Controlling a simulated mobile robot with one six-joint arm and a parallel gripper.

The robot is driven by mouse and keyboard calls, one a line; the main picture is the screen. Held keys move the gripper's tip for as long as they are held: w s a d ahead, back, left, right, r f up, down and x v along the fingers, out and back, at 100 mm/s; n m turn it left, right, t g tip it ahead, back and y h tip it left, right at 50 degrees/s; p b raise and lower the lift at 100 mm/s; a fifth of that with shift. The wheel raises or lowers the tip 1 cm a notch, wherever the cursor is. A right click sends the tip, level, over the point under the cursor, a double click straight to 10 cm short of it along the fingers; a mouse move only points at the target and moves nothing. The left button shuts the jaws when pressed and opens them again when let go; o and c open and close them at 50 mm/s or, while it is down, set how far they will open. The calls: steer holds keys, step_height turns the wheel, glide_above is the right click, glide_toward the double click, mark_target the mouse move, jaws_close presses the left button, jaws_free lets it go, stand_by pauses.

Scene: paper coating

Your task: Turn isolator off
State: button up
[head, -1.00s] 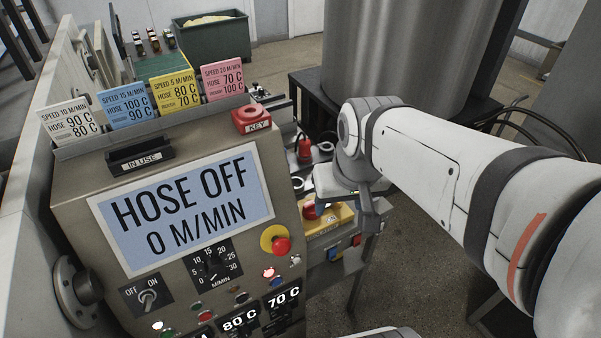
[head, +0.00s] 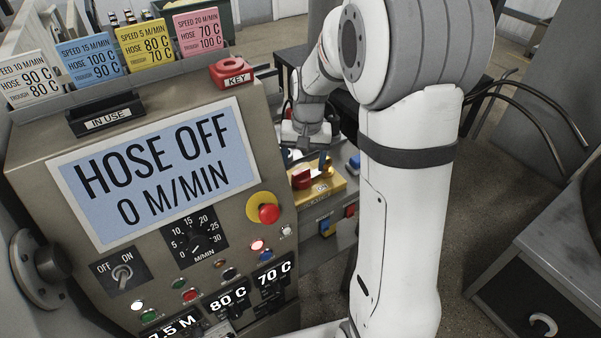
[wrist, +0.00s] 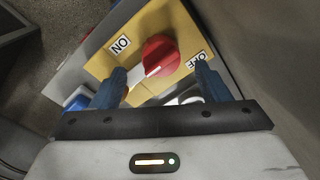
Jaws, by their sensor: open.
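The isolator is a red rotary knob (head: 302,178) on a yellow plate (head: 325,198), low and to the right of the control panel. In the wrist view the red knob (wrist: 160,52) has a white bar slanting to the lower left. An ON label (wrist: 121,43) is on its left and an OFF label (wrist: 196,60) on its right. Which label the knob is set to, I cannot tell. My gripper (wrist: 160,79) is open, its blue fingers on either side of the knob's near end. Contact cannot be made out. My gripper is small in the head view (head: 308,158).
The control panel (head: 160,255) stands left, with a screen reading HOSE OFF (head: 155,175) and a red emergency button (head: 267,212). A red KEY switch (head: 233,72) is on top. Small blue and red buttons sit below the yellow plate. A grey cabinet (head: 545,270) stands right.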

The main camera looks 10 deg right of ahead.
mark_target(301, 173)
steer(key=shift+a+f, duration=0.1)
steer(key=shift+f, duration=2.3)
steer(key=c, duration=1.4)
steer(key=shift+o, duration=0.2)
steer(key=shift+a, duration=0.15)
